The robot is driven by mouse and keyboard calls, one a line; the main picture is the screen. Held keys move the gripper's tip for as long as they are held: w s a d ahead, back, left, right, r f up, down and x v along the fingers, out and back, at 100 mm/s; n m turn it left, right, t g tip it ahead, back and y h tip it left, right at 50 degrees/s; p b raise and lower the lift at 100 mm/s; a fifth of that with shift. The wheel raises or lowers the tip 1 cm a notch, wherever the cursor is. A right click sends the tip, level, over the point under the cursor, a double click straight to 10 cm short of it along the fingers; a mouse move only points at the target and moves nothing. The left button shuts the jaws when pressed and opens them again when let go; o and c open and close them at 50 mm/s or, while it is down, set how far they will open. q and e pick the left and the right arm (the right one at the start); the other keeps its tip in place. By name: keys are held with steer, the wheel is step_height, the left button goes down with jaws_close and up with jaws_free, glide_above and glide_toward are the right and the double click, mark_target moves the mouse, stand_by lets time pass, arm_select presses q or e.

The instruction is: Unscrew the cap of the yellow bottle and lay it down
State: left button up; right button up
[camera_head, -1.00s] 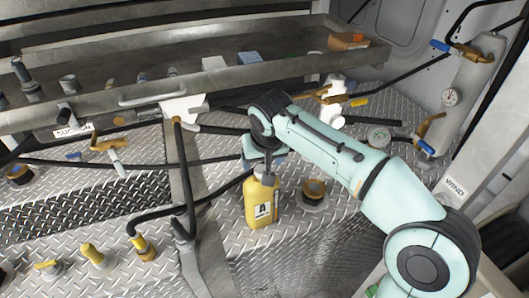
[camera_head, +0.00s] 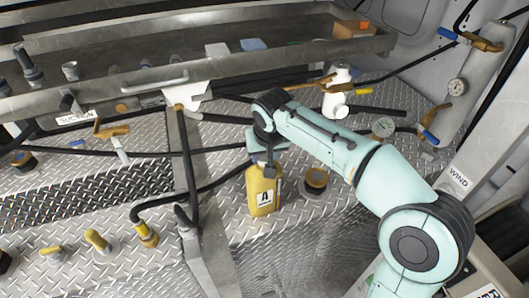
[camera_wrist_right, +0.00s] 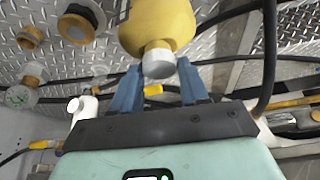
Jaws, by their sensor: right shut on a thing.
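The yellow bottle (camera_head: 264,192) stands upright on the diamond-plate floor, with a black-and-white label on its front. My right gripper (camera_head: 266,166) reaches in over its top. In the right wrist view the yellow bottle (camera_wrist_right: 158,28) is at the top, with its pale grey cap (camera_wrist_right: 158,64) between the two blue fingers of my right gripper (camera_wrist_right: 158,78). The fingers are shut on the cap. The cap is still at the bottle's neck; whether it is loosened I cannot tell. In the head view the gripper hides the cap. My left gripper is not in view.
A black-and-amber round fitting (camera_head: 316,181) stands close to the right of the bottle. Black hoses and a metal post (camera_head: 196,215) lie to its left. A metal tray (camera_head: 225,65) runs behind, and a white fitting (camera_head: 338,92) stands behind right. Bare plate lies in front.

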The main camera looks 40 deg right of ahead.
steer(key=n+y, duration=0.1)
steer(key=n, duration=0.1)
steer(key=shift+d+r+n+t, duration=0.1)
steer(key=shift+n+t, duration=0.2)
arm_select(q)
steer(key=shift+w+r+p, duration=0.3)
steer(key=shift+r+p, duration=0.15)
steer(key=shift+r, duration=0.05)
arm_select(e)
steer(key=shift+n+y, duration=0.4)
steer(key=shift+n, duration=0.9)
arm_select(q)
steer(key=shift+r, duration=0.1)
arm_select(e)
steer(key=n+y+p, duration=0.1)
steer(key=n, duration=0.2)
steer(key=shift+d, duration=0.1)
steer(key=shift+n+y, duration=0.4)
steer(key=shift+n, duration=0.5)
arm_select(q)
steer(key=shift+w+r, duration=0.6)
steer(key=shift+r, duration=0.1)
